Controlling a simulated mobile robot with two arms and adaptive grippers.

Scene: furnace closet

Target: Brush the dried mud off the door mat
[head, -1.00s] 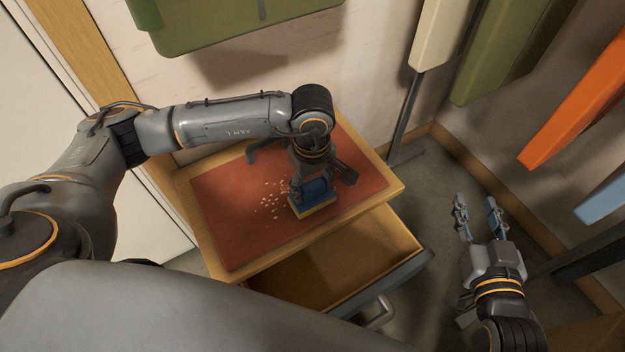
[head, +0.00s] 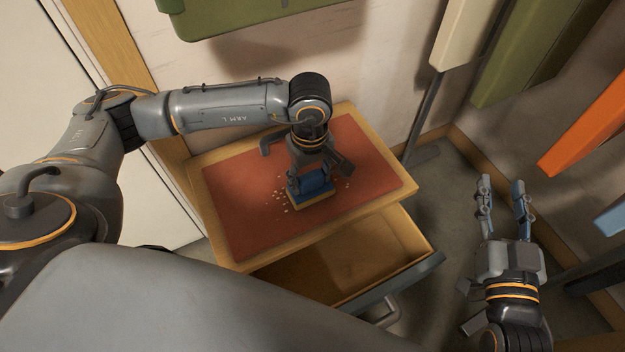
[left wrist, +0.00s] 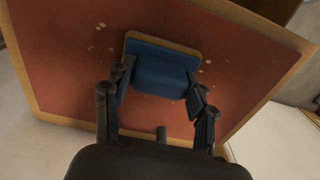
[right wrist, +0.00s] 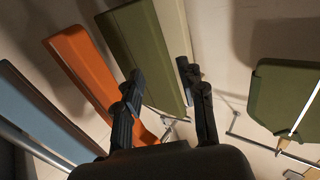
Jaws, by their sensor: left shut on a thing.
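The red-brown door mat (head: 240,225) lies on the wooden top of a low cabinet, and it also fills much of the left wrist view (left wrist: 60,75). Pale bits of dried mud (head: 279,196) lie scattered on it, on both sides of the brush. My left gripper (head: 312,178) is shut on a brush with a blue back (head: 318,187) and a pale edge. The brush is down at the mat, and its underside is hidden. In the left wrist view, the fingers (left wrist: 155,95) clasp the blue brush (left wrist: 160,70) at its two sides. My right gripper (head: 503,190) is open and empty, right of the cabinet.
An open, empty-looking drawer (head: 350,265) sticks out below the mat. Green, cream and orange (head: 590,125) panels stand or hang along the right wall. A green panel (head: 235,15) is above the cabinet. Grey floor (head: 440,215) shows between the cabinet and my right gripper.

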